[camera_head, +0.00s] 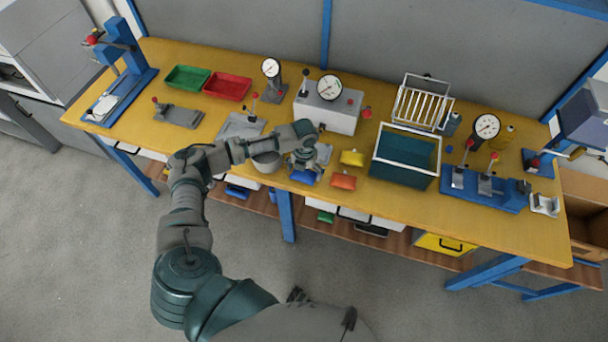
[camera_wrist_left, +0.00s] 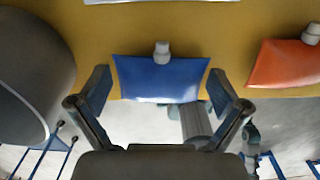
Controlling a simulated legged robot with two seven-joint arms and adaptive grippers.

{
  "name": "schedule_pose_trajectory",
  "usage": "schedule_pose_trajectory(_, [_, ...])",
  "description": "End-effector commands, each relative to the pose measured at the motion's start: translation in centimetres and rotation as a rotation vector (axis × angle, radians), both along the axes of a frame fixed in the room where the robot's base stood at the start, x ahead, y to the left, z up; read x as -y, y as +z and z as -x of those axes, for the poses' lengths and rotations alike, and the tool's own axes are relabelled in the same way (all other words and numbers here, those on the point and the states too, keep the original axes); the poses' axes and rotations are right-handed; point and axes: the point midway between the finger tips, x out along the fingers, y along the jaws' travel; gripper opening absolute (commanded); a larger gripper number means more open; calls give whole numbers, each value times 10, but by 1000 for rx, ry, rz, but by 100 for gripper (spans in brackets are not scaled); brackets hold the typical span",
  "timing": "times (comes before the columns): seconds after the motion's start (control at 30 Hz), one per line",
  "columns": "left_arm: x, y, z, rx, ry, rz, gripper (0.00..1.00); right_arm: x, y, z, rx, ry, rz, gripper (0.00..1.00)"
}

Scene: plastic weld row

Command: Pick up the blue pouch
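The blue pouch (camera_wrist_left: 160,80) lies flat at the front edge of the yellow table, with a pale cap at its top. In the head view the blue pouch (camera_head: 303,177) shows only partly below my left gripper (camera_head: 306,170). In the left wrist view my left gripper (camera_wrist_left: 164,100) is open, with one finger on each side of the pouch. Whether the fingers touch it I cannot tell. My right gripper is not in view.
An orange pouch (camera_head: 343,181) and a yellow pouch (camera_head: 352,158) lie to the right of the blue one. A grey pot (camera_head: 266,162) stands close on the left. A teal bin (camera_head: 405,158) stands farther right. A grey gauge box (camera_head: 328,108) is behind.

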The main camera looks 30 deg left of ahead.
Motion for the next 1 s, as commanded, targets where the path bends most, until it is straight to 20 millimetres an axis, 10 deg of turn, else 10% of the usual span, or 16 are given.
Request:
schedule_pose_trajectory(0.13, [0,0,0,0,0,0,67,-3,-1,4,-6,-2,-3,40])
schedule_pose_trajectory(0.8, [0,37,-1,3,-1,1,66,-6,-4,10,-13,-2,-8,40])
schedule_pose_trajectory(1.0, [14,40,38,-1,-5,0,66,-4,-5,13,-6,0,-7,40])
